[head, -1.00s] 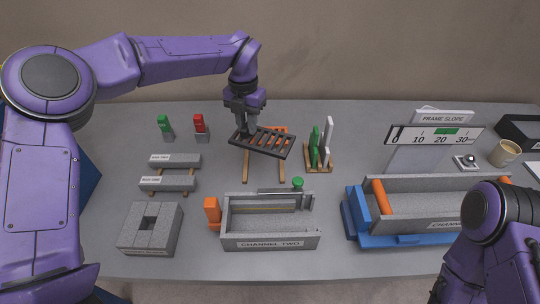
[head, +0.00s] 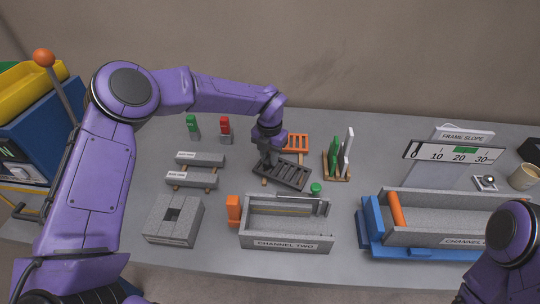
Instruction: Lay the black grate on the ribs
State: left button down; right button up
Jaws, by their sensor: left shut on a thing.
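The black grate (head: 292,175) is a dark slotted panel in the head view. My left gripper (head: 266,164) is shut on its left end and holds it, slightly skewed, just behind the grey trough labelled CHANNEL TWO (head: 286,244). It appears to be above the table, but its exact height is unclear. The trough is open on top; any ribs inside it cannot be made out clearly. An orange grate (head: 297,142) lies behind the black one, partly hidden by my left gripper and arm. My right arm shows at the lower right, but its gripper is out of view.
An orange block (head: 233,208) stands at the trough's left end and a green knob (head: 316,188) behind it. A wooden rack (head: 336,172) with green and white uprights is to the right. Grey bars (head: 191,181) and a stone block (head: 174,219) are left. A blue-framed channel (head: 372,228) stands right.

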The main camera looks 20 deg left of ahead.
pick_arm(q)
jog(key=shift+f, duration=0.25)
jog(key=c, duration=1)
grip_release()
jog(key=shift+w+f, duration=0.2)
jog(key=shift+w, duration=0.05)
jog(key=shift+o, duration=0.2)
jog(key=shift+s+r, duration=0.1)
jog(key=shift+r, duration=0.1)
notch_tip(320, 180, up, 13)
jog(key=b, duration=0.1)
jog(key=shift+b, duration=0.3)
